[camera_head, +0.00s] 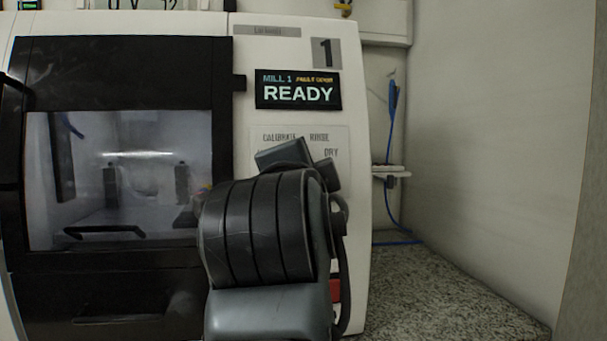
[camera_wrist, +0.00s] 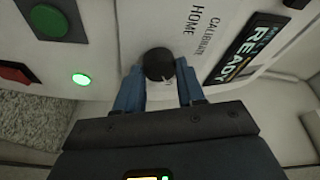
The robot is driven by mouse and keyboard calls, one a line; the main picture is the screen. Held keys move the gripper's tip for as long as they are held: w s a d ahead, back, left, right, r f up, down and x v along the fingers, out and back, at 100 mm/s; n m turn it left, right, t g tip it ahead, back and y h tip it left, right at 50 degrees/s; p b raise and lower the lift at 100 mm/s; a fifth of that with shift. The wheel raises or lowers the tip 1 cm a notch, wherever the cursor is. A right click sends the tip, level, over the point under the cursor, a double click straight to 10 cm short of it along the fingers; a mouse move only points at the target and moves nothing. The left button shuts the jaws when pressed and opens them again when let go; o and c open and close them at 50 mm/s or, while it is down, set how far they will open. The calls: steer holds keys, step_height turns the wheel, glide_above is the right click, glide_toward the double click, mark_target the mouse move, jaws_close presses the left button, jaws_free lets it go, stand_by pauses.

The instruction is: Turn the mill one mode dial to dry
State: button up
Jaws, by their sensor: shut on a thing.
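The mill one mode dial (camera_wrist: 158,65) is a round black knob on the white front panel in the wrist view. My gripper (camera_wrist: 160,82) is at the dial, with a blue finger on each side, shut on it. Part of the dial's pointer mark shows pale at its edge, but I cannot tell which mode it points to. In the head view my arm hides the dial. The labels CALIBRATE, RINSE and DRY (camera_head: 331,153) show above my wrist. The mill one display (camera_head: 298,91) reads READY.
The mill's dark-framed window (camera_head: 130,180) is left of the panel. In the wrist view a green button (camera_wrist: 58,22), a red button (camera_wrist: 18,73) and a lit green lamp (camera_wrist: 84,79) lie left of the dial. A blue cable (camera_head: 391,200) hangs at the right, above the speckled counter (camera_head: 450,290).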

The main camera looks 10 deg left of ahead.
steer(key=o, duration=1)
steer(key=shift+s+f, duration=0.2)
steer(key=shift+s, duration=3.7)
